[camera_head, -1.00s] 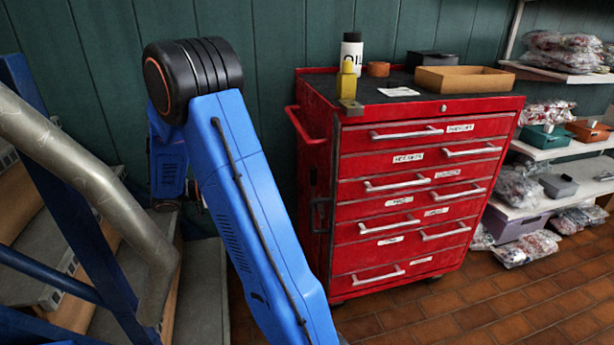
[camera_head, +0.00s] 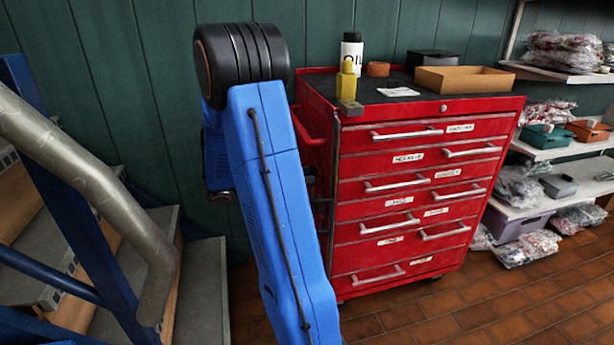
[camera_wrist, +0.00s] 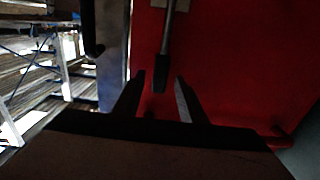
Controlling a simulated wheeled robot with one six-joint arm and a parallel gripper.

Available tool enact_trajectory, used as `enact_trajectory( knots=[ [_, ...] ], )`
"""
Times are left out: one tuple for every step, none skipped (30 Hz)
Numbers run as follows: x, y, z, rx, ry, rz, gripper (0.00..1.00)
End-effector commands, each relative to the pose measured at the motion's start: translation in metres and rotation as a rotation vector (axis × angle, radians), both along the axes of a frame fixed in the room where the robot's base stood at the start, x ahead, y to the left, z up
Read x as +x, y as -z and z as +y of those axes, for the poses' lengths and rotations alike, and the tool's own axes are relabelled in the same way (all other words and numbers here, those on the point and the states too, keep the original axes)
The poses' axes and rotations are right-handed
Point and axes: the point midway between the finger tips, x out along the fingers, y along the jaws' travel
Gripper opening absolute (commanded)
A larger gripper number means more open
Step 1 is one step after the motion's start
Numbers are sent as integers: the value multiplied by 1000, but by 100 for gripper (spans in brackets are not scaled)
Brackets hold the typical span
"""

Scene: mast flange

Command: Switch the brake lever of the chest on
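The red chest (camera_head: 400,222) stands against the green wall in the head view, with labelled drawers. Its red side (camera_wrist: 235,60) fills much of the wrist view. A thin grey lever with a black grip (camera_wrist: 161,78), which looks like the brake lever, extends from a pale plate (camera_wrist: 168,4) at the top of the wrist view. My gripper (camera_wrist: 160,88) is open, its two fingers on either side of the lever's black end in the picture. I cannot tell the depth gap or any contact. In the head view my arm hides the gripper and lever.
A dark hooked handle (camera_wrist: 92,35) is left of the lever in the wrist view. Stairs with a metal rail (camera_head: 85,170) stand left of my arm. Bottles, an open box (camera_head: 465,79) and small items lie on the chest. Loaded shelves (camera_head: 560,150) are at right; the front floor is clear.

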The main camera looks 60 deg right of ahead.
Motion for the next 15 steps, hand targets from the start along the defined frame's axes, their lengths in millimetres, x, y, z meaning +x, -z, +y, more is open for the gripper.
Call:
enact_trajectory(
  knots=[
    [-4,0,-4,0,2,0,38],
    [-6,0,-6,1,2,0,38],
    [-7,0,-8,1,2,0,38],
    [-8,0,-9,1,2,0,38],
    [-9,0,-10,1,1,1,38],
    [-10,0,-11,1,1,1,38],
    [-10,0,-12,1,1,1,38],
    [-11,0,-12,1,0,1,38],
    [-11,0,-12,1,0,1,38],
    [-11,0,-13,1,0,1,38],
    [-11,0,-13,1,0,1,38],
    [-11,0,-13,1,0,1,38],
    [-11,0,-13,1,0,1,38],
    [-11,0,-13,1,0,1,38],
    [-11,0,-13,1,0,1,38]
  ],
)
